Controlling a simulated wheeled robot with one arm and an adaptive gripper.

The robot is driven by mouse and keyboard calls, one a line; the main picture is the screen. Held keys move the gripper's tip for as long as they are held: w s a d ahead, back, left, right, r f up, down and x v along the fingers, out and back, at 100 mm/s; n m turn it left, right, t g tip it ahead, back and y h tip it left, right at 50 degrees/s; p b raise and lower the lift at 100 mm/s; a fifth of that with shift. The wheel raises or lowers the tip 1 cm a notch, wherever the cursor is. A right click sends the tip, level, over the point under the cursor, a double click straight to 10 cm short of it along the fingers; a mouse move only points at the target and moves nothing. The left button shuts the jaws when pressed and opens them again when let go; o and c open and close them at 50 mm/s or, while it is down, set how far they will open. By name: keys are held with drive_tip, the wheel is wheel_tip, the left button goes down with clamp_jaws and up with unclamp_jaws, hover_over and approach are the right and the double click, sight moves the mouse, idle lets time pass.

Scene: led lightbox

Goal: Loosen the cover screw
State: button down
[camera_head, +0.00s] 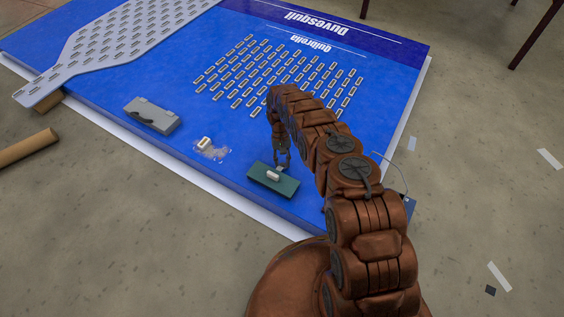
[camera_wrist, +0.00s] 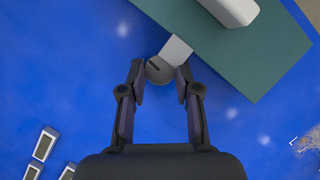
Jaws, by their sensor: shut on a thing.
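The cover screw (camera_wrist: 159,71) is a grey round head with a dark slot, seen in the wrist view. It sits beside a small light block (camera_wrist: 177,50) at the edge of the teal box (camera_wrist: 240,62). My gripper (camera_wrist: 160,78) has one finger on each side of the screw head and is shut on it. The finger pads partly hide its sides. In the head view, my gripper (camera_head: 282,160) points down at the far edge of the teal box (camera_head: 289,188). The screw is too small to make out there.
A white block (camera_head: 273,175) lies on the teal box. A grey case (camera_head: 152,114) and a small pale module (camera_head: 204,142) on a dusty patch lie to the left. Rows of LED modules (camera_head: 300,72) cover the blue panel (camera_head: 225,165) behind.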

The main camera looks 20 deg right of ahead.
drive_tip(key=c, duration=1.1)
unclamp_jaws()
drive_tip(key=v, duration=1.1)
drive_tip(key=shift+r, duration=0.4)
drive_tip(key=shift+w+r, duration=0.1)
drive_tip(key=shift+w, duration=0.1)
